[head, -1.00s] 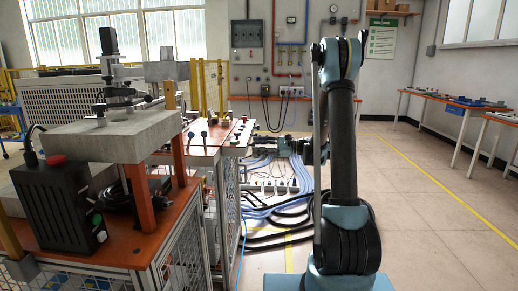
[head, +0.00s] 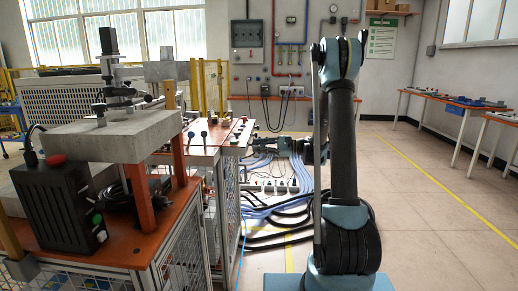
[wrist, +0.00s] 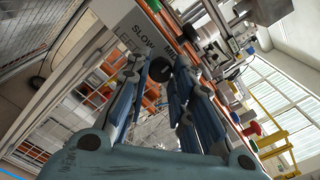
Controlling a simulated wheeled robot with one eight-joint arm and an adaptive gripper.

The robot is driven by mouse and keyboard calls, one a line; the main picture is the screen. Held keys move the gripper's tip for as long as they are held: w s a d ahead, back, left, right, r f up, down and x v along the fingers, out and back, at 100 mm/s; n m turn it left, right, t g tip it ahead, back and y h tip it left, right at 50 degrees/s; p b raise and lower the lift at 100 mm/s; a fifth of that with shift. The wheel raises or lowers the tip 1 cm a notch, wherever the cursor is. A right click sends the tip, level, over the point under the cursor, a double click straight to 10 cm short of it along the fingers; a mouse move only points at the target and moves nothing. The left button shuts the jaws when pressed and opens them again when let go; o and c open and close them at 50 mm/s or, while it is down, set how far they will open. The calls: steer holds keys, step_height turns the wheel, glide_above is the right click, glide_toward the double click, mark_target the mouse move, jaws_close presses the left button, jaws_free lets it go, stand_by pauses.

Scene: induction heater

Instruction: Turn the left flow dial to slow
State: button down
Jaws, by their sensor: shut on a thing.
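The left flow dial (wrist: 161,69) is a round black knob on a pale panel (wrist: 116,18) in the wrist view. The word SLOW is printed beside it, and another label is partly hidden by a finger. My gripper (wrist: 160,75) is shut on the dial, with one blue-grey finger at each side. The fingers hide the dial's edges, and I cannot read its pointer. In the head view, my gripper (head: 264,146) is small, at the right end of the bench (head: 205,151), and the dial cannot be made out there.
A concrete-like block (head: 110,137) and a black box (head: 55,205) stand on the near bench at left. Blue and black cables (head: 285,205) lie on the floor beyond my arm. The floor (head: 430,200) to the right is clear up to the side tables.

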steer(key=n, duration=1)
steer(key=shift+n, duration=0.3)
stand_by(0.4)
steer(key=c, duration=1.4)
jaws_free()
steer(key=shift+d, duration=0.15)
steer(key=d, duration=1.2)
steer(key=shift+s, duration=0.15)
steer(key=shift+a, duration=0.1)
